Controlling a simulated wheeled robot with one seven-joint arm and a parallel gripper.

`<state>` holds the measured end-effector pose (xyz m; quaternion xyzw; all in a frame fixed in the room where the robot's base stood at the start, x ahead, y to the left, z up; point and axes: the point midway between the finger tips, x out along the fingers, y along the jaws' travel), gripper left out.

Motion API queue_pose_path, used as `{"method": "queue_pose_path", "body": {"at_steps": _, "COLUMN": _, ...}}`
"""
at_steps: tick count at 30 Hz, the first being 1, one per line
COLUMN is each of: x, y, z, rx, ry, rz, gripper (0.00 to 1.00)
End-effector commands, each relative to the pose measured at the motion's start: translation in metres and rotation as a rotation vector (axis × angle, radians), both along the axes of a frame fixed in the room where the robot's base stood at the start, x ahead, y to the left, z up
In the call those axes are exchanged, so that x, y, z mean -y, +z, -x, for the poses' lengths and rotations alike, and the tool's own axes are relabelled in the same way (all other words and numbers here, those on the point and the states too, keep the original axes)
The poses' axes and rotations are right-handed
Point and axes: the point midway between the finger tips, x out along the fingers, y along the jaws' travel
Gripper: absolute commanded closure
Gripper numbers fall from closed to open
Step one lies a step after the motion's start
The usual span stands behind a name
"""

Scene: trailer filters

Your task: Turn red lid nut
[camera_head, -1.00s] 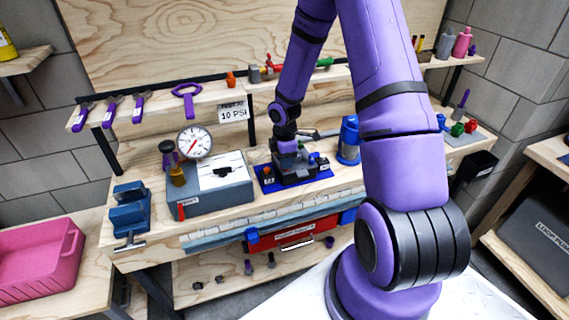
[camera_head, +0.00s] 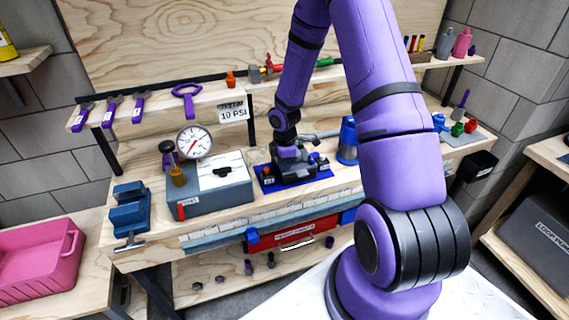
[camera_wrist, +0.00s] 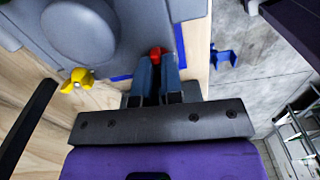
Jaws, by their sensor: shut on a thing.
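The red lid nut (camera_wrist: 156,53) shows in the wrist view between the tips of my gripper (camera_wrist: 157,64). The two blue fingers are close together and shut on it, and they hide part of it. The nut sits at the edge of a grey housing (camera_wrist: 120,35). In the head view my gripper (camera_head: 292,164) reaches down over a dark fixture on a blue mat (camera_head: 318,177), and the nut cannot be made out there.
A yellow wing nut (camera_wrist: 77,80) is left of my fingers. A grey box with a pressure gauge (camera_head: 194,142) stands left of the mat, and a blue canister (camera_head: 347,140) stands right. A blue vise (camera_head: 130,208) is at the bench's left end.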

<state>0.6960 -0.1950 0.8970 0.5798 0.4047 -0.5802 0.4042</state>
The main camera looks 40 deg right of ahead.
Motion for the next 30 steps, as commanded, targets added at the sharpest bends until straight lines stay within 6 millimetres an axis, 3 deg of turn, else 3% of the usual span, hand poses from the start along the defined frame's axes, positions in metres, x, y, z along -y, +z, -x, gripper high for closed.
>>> {"method": "queue_pose_path", "body": {"at_steps": 11, "x": 0.0004, "y": 0.0004, "z": -0.0011, "rx": 0.001, "ry": -0.201, "rz": 0.001, "gripper": 1.00}}
{"method": "queue_pose_path", "body": {"at_steps": 30, "x": 0.0019, "y": 0.0006, "z": -0.0030, "rx": 0.002, "ry": -0.805, "rz": 0.000, "gripper": 1.00}}
